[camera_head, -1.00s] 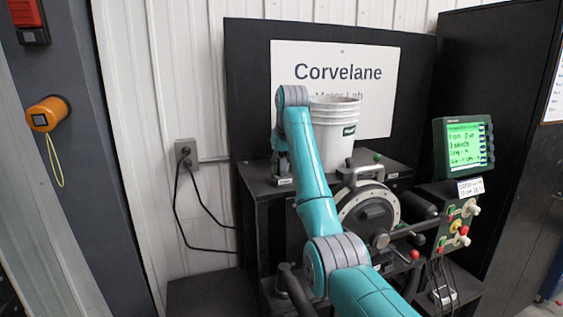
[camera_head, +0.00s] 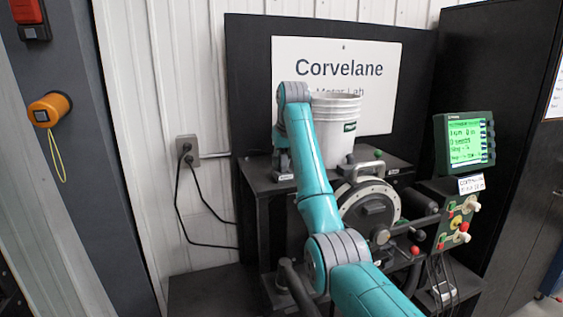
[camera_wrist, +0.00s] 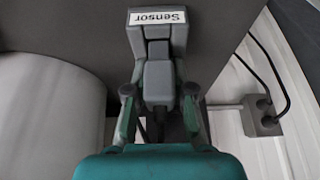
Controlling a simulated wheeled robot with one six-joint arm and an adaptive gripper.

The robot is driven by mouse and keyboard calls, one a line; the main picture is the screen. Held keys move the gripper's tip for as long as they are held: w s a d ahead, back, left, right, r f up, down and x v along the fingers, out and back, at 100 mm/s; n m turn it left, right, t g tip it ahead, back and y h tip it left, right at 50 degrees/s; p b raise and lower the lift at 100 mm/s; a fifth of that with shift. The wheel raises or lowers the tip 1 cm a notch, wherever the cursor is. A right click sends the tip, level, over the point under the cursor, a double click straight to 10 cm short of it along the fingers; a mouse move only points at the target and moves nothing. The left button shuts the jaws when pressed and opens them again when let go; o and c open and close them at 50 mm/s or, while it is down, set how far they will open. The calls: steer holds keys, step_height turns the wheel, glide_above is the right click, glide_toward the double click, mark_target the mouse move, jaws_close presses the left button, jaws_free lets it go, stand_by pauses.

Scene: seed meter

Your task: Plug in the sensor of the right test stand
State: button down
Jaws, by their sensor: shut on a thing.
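In the wrist view my gripper (camera_wrist: 159,92) is shut on a grey plug (camera_wrist: 158,76), one finger on each side of it. The plug lines up with a grey socket housing (camera_wrist: 157,38) and its front end appears to be within the housing's slot. How deep it sits cannot be told. The white "Sensor" label (camera_wrist: 158,16) on the housing appears upside down. A dark cable runs from the plug between the fingers. In the head view my arm covers most of this spot, at the left of the black test stand (camera_head: 262,184).
A white bucket (camera_head: 337,130) stands on the stand, close beside my gripper, and fills the left of the wrist view (camera_wrist: 45,120). A round seed meter (camera_head: 370,205), a green-screen monitor (camera_head: 465,140) and a control panel (camera_head: 458,222) are to the right. A wall outlet (camera_head: 188,149) holds black cords.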

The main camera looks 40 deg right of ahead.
mark_target(282, 170)
steer(key=shift+s+f, duration=0.15)
steer(key=shift+f, duration=0.6)
steer(key=shift+s+f, duration=0.1)
steer(key=shift+f, duration=0.65)
steer(key=c, duration=1)
jaws_free()
steer(key=shift+o, duration=0.4)
steer(key=shift+w+f, duration=0.1)
steer(key=shift+f, duration=0.05)
steer(key=shift+r, duration=0.2)
